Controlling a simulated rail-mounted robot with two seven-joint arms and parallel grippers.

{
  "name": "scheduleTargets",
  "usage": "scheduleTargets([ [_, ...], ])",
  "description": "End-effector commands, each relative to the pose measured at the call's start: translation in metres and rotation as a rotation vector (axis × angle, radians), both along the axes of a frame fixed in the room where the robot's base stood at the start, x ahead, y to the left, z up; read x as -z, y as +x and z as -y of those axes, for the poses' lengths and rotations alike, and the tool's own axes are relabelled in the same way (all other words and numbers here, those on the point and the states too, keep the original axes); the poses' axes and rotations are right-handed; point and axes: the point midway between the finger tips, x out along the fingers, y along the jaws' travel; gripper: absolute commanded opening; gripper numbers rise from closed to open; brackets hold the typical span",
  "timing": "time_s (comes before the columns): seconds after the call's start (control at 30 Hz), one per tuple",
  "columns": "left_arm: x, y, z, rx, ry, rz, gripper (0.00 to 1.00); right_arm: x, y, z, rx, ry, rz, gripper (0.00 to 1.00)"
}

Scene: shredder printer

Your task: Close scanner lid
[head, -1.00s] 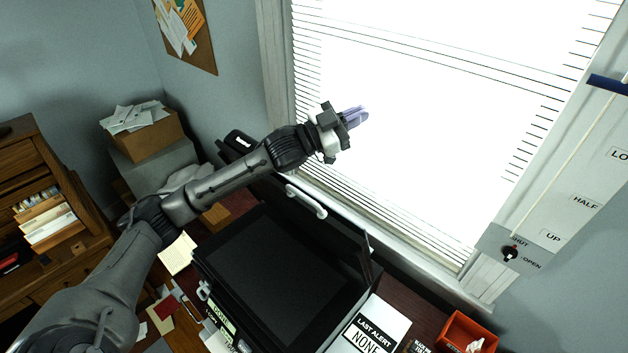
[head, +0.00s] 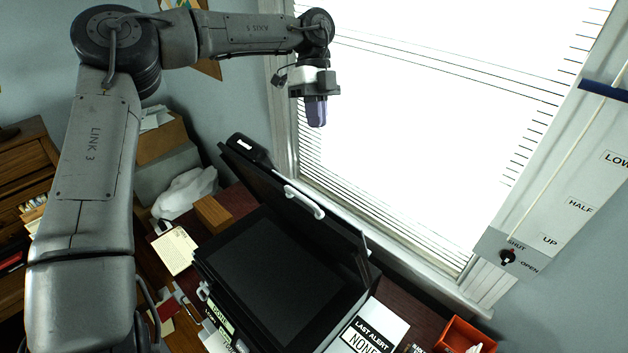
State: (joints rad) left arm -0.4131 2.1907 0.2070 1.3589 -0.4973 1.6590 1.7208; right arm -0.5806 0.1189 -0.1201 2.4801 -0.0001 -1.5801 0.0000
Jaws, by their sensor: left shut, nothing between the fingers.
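The black scanner (head: 275,270) sits on the desk below the window, its dark flat bed facing up. Its scanner lid (head: 300,205) stands raised along the window side, with a pale handle (head: 305,201) on its upper edge. My left gripper (head: 316,124) is shut and empty. It points down in front of the window, above the raised lid and apart from it. My right gripper is not in view.
A sign reading "LAST ALERT NONE" (head: 368,335) and an orange bin (head: 462,338) are right of the scanner. A cardboard box (head: 163,138) and a white bag (head: 186,192) are at left. A switch panel (head: 508,257) is on the right wall.

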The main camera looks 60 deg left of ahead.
Motion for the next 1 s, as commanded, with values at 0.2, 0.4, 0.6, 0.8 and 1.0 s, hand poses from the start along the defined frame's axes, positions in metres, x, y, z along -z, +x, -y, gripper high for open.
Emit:
scheduleTargets([
  [0.2,0.006,-0.003,0.005,-0.004,0.059,-0.074,0.00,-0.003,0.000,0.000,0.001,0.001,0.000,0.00],
  [0.4,0.033,-0.012,0.018,-0.003,0.054,-0.073,0.00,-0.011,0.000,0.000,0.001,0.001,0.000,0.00],
  [0.6,0.067,-0.021,0.034,-0.002,0.054,-0.072,0.00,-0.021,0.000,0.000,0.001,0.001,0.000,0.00],
  [0.8,0.089,-0.035,0.045,-0.004,0.052,-0.070,0.00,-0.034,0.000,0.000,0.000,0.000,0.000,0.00],
  [1.0,0.100,-0.050,0.049,-0.005,0.055,-0.069,0.00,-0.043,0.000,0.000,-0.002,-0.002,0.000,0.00],
])
